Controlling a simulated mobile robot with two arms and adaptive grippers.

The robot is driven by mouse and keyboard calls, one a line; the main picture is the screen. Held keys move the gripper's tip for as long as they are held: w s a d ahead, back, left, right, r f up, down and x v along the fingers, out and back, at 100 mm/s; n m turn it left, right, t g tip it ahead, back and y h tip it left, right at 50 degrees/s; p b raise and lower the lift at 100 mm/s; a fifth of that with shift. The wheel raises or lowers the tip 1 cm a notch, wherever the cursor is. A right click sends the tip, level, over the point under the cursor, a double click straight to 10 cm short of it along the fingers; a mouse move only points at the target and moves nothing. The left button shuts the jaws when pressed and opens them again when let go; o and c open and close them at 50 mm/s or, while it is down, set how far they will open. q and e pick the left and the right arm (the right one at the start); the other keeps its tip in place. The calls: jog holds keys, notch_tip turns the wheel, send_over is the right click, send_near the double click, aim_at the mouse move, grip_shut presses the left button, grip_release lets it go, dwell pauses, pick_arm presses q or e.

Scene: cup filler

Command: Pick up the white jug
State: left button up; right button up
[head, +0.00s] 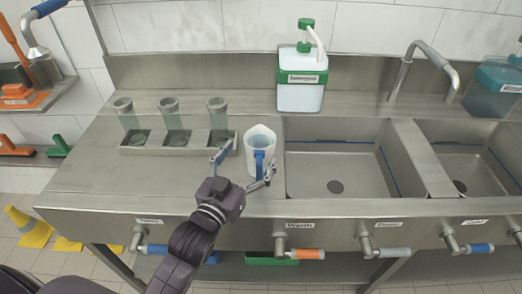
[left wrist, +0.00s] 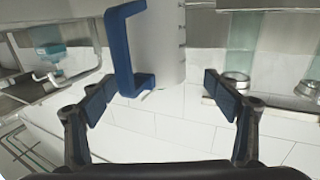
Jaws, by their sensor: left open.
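The white jug (head: 261,143) with a blue handle (head: 259,161) stands upright on the steel counter, just left of the middle sink. My left gripper (head: 246,165) is open at the jug's near side, with one finger to the left and one to the right of it. In the left wrist view, the jug's white body (left wrist: 165,45) and blue handle (left wrist: 122,55) show between and beyond the open fingers (left wrist: 162,92). Neither finger clearly touches the jug. My right gripper is not in view.
A holder (head: 137,150) with three clear tubes stands left of the jug. A white and green dispenser (head: 300,95) stands behind the sink (head: 340,175). Taps with coloured handles (head: 305,254) line the counter's front. The counter's left part (head: 85,180) is clear.

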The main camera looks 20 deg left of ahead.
aim_at(259, 141)
pick_arm(q)
jog(key=w, duration=0.2)
jog(key=w+p, duration=0.1)
jog(key=shift+w+d, duration=0.3)
jog(key=shift+w+d+f, duration=0.1)
jog(key=shift+w+f, duration=0.1)
jog(key=shift+w, duration=0.8)
jog(key=c, duration=1.2)
jog(key=shift+c, duration=0.4)
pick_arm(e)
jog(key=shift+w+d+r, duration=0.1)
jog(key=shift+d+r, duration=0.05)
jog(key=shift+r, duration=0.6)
pick_arm(q)
jog(key=shift+r, duration=0.2)
